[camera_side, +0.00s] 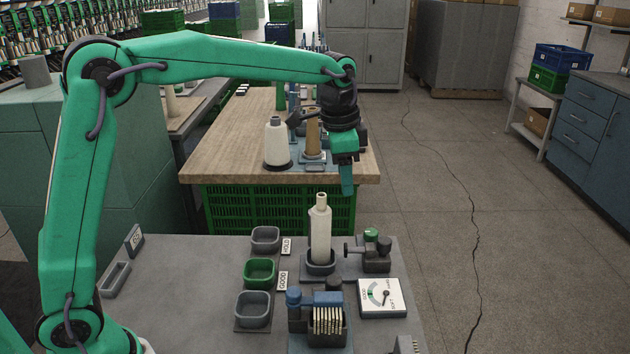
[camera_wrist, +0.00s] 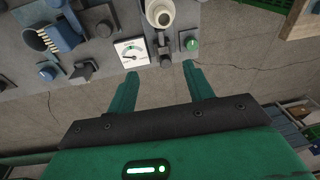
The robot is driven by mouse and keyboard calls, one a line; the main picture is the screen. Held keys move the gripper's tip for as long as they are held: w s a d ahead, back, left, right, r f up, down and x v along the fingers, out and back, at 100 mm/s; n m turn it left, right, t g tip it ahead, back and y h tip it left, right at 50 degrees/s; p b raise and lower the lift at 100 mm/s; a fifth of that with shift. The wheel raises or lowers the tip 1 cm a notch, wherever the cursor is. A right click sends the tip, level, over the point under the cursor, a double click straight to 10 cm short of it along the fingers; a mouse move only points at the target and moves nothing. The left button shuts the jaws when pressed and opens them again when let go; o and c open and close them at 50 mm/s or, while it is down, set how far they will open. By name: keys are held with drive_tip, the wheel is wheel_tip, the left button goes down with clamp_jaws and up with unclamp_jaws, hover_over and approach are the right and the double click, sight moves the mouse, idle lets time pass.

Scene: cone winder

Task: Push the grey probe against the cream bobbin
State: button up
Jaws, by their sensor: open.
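The cream bobbin (camera_side: 320,232) stands upright in a dark holder (camera_side: 320,264) on the grey bench, and its top end shows in the wrist view (camera_wrist: 160,14). The grey probe (camera_side: 354,249) is on a small dark fixture (camera_side: 376,260) just right of the bobbin; in the side view its tip looks apart from it. In the wrist view the probe is small and hard to make out. My gripper (camera_side: 347,182) is up in the air, above and slightly right of the bobbin. Its two fingers (camera_wrist: 160,76) are open with nothing between them.
A blue-knobbed comb unit (camera_side: 322,318) is in front. A wooden table (camera_side: 220,160) with cones stands behind.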

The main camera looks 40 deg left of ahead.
sight(383, 240)
drive_tip(key=w+d+f+m, duration=0.1)
drive_tip(key=w+f, duration=0.1)
drive_tip(key=f, duration=0.1)
drive_tip(key=w+d+f+m+g, duration=0.1)
drive_tip(key=w+d+f, duration=0.1)
drive_tip(key=w+f, duration=0.1)
drive_tip(key=w+d+f+m, duration=0.1)
drive_tip(key=w+d+f, duration=0.1)
drive_tip(key=f, duration=0.1)
drive_tip(key=shift+w, duration=0.4)
drive_tip(key=shift+w+d+f+m+g, duration=0.25)
drive_tip(key=shift+w+f+m+g, duration=0.05)
drive_tip(key=shift+f, duration=0.35)
drive_tip(key=shift+f, duration=3.9)
